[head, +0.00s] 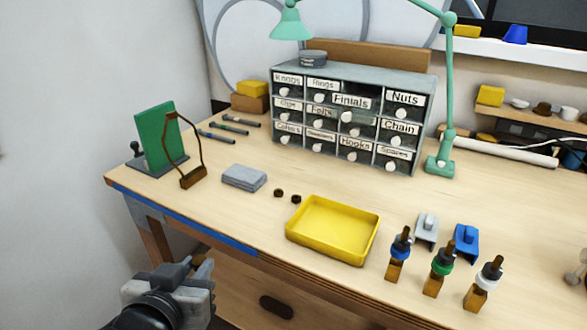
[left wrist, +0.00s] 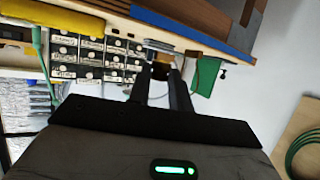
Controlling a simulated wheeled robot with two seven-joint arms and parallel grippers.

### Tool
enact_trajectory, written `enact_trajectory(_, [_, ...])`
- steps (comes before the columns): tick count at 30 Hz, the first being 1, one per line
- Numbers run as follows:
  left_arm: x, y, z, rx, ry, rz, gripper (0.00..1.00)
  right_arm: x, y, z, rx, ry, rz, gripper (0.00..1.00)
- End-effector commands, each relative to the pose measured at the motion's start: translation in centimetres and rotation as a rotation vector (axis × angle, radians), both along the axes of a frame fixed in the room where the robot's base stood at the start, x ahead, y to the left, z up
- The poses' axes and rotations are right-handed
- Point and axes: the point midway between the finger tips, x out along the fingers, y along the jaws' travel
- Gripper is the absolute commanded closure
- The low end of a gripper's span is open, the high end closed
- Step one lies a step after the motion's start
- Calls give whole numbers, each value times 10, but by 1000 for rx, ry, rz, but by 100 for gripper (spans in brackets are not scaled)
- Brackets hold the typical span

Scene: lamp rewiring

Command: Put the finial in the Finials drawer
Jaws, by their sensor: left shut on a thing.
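My left gripper (head: 204,268) is low at the front left, off the table's front edge and well away from the drawers. It is shut on a small brownish thing, taken to be the finial; the fingers mostly hide it. In the left wrist view the fingers (left wrist: 168,78) close around a small brown-gold piece (left wrist: 163,58). The Finials drawer (head: 350,101) is in the top row of the grey cabinet (head: 370,70). It appears pulled out, its front standing forward of its neighbours. My right gripper is not in view.
A yellow tray (head: 330,230), a grey block (head: 244,178) and a green board (head: 160,135) with a brown wire frame stand on the table (head: 240,215). Several small bottle-like pieces stand at the front right. A green lamp (head: 440,165) is right of the cabinet. Clear tabletop lies before the cabinet.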

Motion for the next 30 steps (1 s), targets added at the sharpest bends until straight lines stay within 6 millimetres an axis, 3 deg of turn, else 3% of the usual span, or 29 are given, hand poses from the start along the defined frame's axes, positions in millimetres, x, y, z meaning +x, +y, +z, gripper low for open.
enact_trajectory(5, [12, -28, 16, 8, -11, -142, 100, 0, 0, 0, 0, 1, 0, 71])
enact_trajectory(9, [20, -73, 36, 19, -13, -395, 100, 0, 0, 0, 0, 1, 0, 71])
enact_trajectory(12, [18, -103, 44, 24, -7, -601, 100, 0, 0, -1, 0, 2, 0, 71])
enact_trajectory(16, [10, -123, 46, 24, 0, -833, 100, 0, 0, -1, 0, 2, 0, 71])
enact_trajectory(20, [8, -114, 46, 20, 1, -970, 100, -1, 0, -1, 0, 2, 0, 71])
enact_trajectory(30, [29, -46, 66, 9, -4, -946, 100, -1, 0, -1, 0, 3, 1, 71])
